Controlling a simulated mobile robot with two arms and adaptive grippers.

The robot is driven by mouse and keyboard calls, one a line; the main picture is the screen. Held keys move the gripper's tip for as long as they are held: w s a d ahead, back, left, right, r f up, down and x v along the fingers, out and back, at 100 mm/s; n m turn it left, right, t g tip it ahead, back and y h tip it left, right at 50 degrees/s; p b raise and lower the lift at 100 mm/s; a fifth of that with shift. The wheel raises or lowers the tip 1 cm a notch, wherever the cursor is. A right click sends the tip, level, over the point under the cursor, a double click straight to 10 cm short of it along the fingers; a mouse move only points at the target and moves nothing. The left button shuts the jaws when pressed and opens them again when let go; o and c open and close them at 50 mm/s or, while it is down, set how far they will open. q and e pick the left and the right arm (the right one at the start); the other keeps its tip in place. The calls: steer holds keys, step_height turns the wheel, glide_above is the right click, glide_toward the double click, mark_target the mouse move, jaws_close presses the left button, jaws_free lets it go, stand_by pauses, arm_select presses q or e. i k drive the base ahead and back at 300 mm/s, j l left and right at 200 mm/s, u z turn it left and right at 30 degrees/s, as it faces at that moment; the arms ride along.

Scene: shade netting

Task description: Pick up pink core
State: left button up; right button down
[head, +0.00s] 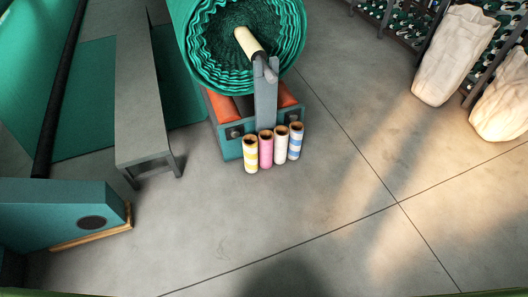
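The pink core (266,150) is a small upright tube with an open brown top. It stands on the floor in a row of cores, between a yellow-and-white core (250,155) on its left and a white core (280,147) on its right. A blue-and-white core (296,142) stands at the right end of the row. The front of the pink core shows unobstructed. Neither of my grippers is in the head view.
Right behind the cores is a teal stand (229,148) with a big green netting roll (190,50). A grey bench (145,146) and a teal block (50,215) are at left. White sacks (452,55) stand by racks at right. The front floor (300,220) is clear.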

mark_target(266, 138)
steer(key=i+z, duration=0.15)
steer(key=i, duration=0.55)
steer(key=i+z, duration=0.15)
steer(key=i, duration=0.55)
steer(key=i+j+z, duration=0.15)
steer(key=i, duration=0.55)
